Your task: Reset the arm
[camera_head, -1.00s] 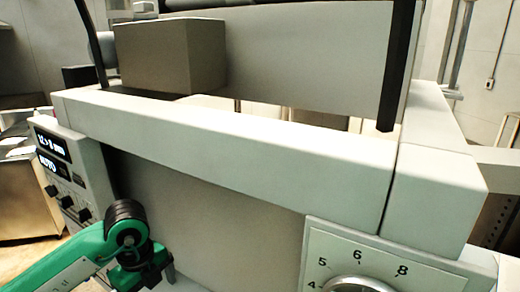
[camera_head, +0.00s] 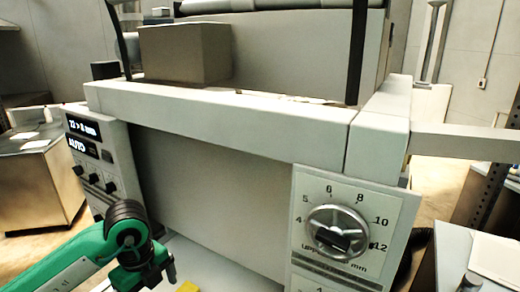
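One green arm of mine with black joints (camera_head: 128,235) comes in from the lower left; it is my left arm. The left gripper's dark body (camera_head: 145,275) is at the bottom edge, in front of the machine, and its fingers cannot be made out. My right gripper and arm are out of view. The roller sheeter (camera_head: 215,195) fills the middle. Its round dial (camera_head: 338,232), on a white plate marked 4 to 12, is at the right. A display panel (camera_head: 85,140) with several black knobs is at the left.
A small yellow thing (camera_head: 188,287) shows at the bottom edge, right of the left gripper. A metal cabinet (camera_head: 40,185) stands at far left. A grey table (camera_head: 465,260) stands at lower right, with open floor behind it.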

